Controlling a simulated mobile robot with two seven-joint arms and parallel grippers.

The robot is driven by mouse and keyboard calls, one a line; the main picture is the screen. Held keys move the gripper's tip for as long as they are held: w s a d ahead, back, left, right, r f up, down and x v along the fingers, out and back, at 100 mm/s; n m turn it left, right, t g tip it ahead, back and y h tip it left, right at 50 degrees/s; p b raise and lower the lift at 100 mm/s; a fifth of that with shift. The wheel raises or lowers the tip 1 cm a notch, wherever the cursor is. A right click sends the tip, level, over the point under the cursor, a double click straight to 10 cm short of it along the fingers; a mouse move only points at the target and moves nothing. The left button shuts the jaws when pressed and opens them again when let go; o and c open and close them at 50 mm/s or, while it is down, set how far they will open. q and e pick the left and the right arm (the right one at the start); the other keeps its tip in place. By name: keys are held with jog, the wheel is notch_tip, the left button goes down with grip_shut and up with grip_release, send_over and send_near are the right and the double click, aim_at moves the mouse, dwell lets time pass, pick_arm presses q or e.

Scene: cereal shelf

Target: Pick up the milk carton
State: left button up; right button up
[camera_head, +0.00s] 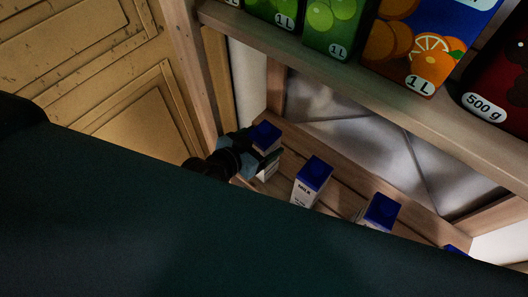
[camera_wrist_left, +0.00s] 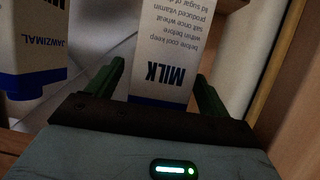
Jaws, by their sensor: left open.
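A white milk carton with a blue top (camera_head: 265,137) stands at the left end of the lower shelf. My left gripper (camera_head: 262,158) is at this carton. In the left wrist view, the white carton with "MILK" lettering (camera_wrist_left: 167,55) is between the two green fingers of my open gripper (camera_wrist_left: 160,88). I cannot tell whether the fingers touch it. A second milk carton (camera_head: 312,181) stands to the right, and it shows at the left of the wrist view (camera_wrist_left: 33,45). A third milk carton (camera_head: 379,212) is further right. My right gripper is not in view.
An upper shelf board (camera_head: 380,95) holds green juice boxes (camera_head: 332,25), an orange juice box (camera_head: 420,45) and a dark red package (camera_head: 503,85). A wooden upright stands left of the gripper, beside a yellow panelled door (camera_head: 90,60). My dark arm covers the lower foreground.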

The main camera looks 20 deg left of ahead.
pick_arm(q)
jog(key=shift+x, duration=0.85)
jog(key=shift+s, duration=0.1)
grip_shut()
